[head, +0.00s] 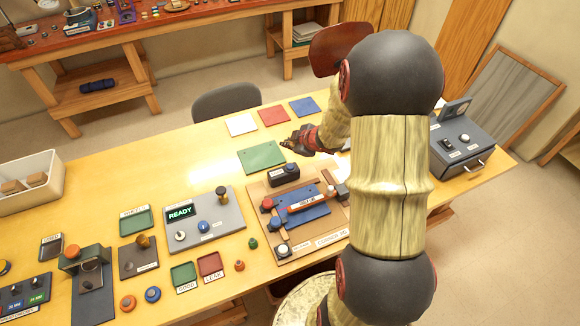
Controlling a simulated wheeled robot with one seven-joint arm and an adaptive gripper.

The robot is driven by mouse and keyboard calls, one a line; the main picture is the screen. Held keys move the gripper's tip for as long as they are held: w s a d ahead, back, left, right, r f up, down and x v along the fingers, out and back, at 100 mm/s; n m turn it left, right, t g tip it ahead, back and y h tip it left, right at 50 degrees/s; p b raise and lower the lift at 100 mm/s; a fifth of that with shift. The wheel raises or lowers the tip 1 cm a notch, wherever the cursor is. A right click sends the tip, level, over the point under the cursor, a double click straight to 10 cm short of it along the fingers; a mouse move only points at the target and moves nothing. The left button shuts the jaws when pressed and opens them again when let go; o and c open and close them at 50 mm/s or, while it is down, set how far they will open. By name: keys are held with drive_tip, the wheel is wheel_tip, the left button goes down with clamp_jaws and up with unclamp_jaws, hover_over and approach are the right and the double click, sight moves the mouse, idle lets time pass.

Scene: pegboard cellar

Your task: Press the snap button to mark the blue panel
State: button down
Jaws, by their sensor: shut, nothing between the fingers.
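A flat blue panel (305,106) lies at the table's far edge, right of a red panel (273,116) and a white panel (240,125). My gripper (287,143) is shut and empty above the table, nearer than the red and blue panels and just right of a green panel (262,157). I cannot tell for sure which control is the snap button. A pale round button (283,249) sits on a dark base at the near left of a wooden board (312,247). The board's labels are too small to read.
The board also carries a blue plate (313,216) and a red knob (267,203). A grey console reading READY (203,219) stands left of it. Several small trays and knobs fill the near left. A dark drawer box (461,143) stands at right. A chair (227,102) is behind the table.

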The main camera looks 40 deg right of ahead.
drive_tip(key=b, duration=0.7)
hover_over(289, 167)
wheel_tip(289, 167, down, 7)
drive_tip(key=shift+f, duration=0.1)
drive_tip(key=shift+f+b, duration=0.55)
drive_tip(key=shift+f, duration=0.05)
drive_tip(key=shift+f, duration=0.1)
idle(0.4)
drive_tip(key=shift+f, duration=0.35)
drive_tip(key=shift+f+b, duration=0.5)
idle(0.8)
idle(0.3)
drive_tip(key=shift+r+p, duration=0.95)
drive_tip(key=shift+p, duration=0.2)
drive_tip(key=shift+r, duration=0.1)
